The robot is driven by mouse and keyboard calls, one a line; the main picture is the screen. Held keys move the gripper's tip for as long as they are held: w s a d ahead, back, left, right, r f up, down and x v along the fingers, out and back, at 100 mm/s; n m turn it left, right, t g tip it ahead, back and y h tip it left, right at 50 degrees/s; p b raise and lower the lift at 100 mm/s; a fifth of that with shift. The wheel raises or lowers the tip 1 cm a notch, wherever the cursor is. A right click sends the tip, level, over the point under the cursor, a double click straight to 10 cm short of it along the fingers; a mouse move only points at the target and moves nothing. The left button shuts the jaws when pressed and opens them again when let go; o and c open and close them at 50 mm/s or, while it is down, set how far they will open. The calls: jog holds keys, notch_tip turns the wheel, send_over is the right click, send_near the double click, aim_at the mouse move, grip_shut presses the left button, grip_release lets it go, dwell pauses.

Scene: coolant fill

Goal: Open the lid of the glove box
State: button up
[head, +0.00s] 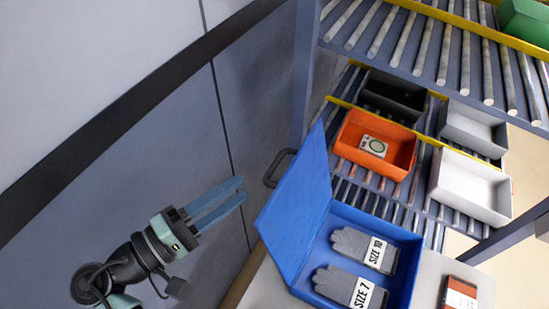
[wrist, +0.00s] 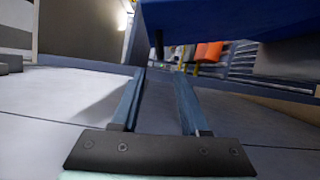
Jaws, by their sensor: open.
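The blue glove box (head: 412,243) stands on a pale surface at the lower right of the head view. Its lid (head: 300,205) is raised on the left side, standing steeply tilted away from the opening. Inside lie two grey gloves, labelled SIZE 10 (head: 375,251) and SIZE 7 (head: 362,292). My gripper (head: 241,189) is to the left of the lid, apart from it, with its two blue fingers parted and nothing between them. In the wrist view my gripper (wrist: 166,85) is open, and a blue panel (wrist: 230,18), apparently the lid, hangs above and beyond the fingers.
A roller rack behind the box holds an orange bin (head: 350,133), white bins (head: 470,180) and a black bin (head: 395,95). A dark handle (head: 279,168) is beside the lid. A brown-red packet (head: 459,293) lies right of the box. A grey wall fills the left.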

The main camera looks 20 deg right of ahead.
aim_at(275, 164)
jog(key=p+x, duration=0.3)
jog(key=x, duration=0.6)
jog(key=shift+d, duration=0.25)
grip_shut()
dwell(1.0)
